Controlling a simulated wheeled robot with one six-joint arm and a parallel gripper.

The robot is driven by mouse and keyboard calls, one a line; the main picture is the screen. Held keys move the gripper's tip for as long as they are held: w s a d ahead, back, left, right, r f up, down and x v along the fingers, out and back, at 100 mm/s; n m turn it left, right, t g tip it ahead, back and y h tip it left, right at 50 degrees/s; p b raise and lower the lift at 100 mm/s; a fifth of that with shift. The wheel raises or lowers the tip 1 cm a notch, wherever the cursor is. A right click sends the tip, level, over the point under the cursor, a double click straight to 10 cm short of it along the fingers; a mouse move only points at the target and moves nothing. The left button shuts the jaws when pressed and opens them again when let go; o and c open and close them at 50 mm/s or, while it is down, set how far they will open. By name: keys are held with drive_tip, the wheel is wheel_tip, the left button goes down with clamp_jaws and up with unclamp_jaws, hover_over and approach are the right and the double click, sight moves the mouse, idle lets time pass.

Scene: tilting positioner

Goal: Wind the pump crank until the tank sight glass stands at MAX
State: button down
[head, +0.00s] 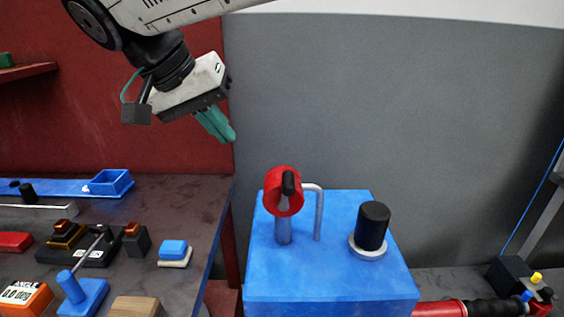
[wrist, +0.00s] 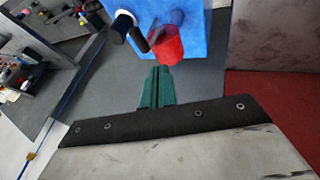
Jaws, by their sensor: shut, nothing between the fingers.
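A blue box-shaped unit (head: 330,275) stands at the lower middle of the head view. On its top, a red ring-shaped part (head: 271,194) with a black knob (head: 289,183) sits on a grey post, beside a bent grey rod (head: 319,215). This looks like the crank. A black cylinder (head: 373,226) on a pale ring stands to its right. I cannot make out a sight glass or MAX mark. My gripper (head: 231,138), with green fingers, is shut and empty, above and left of the red part. In the wrist view the fingertips (wrist: 158,72) point toward the red part (wrist: 168,46), apart from it.
A dark bench (head: 200,215) at left holds several small items, including a blue tray (head: 110,182) and a blue-and-white block (head: 174,252). A red tool with a black grip (head: 494,307) lies at lower right. Grey wall stands behind; the air around my gripper is clear.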

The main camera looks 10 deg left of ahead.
drive_tip(key=d+x, duration=0.2)
drive_tip(key=x, duration=1)
drive_tip(key=shift+d+r, duration=0.25)
drive_tip(key=shift+d, duration=0.1)
drive_tip(key=shift+s+r, duration=0.1)
drive_tip(key=shift+s, duration=0.05)
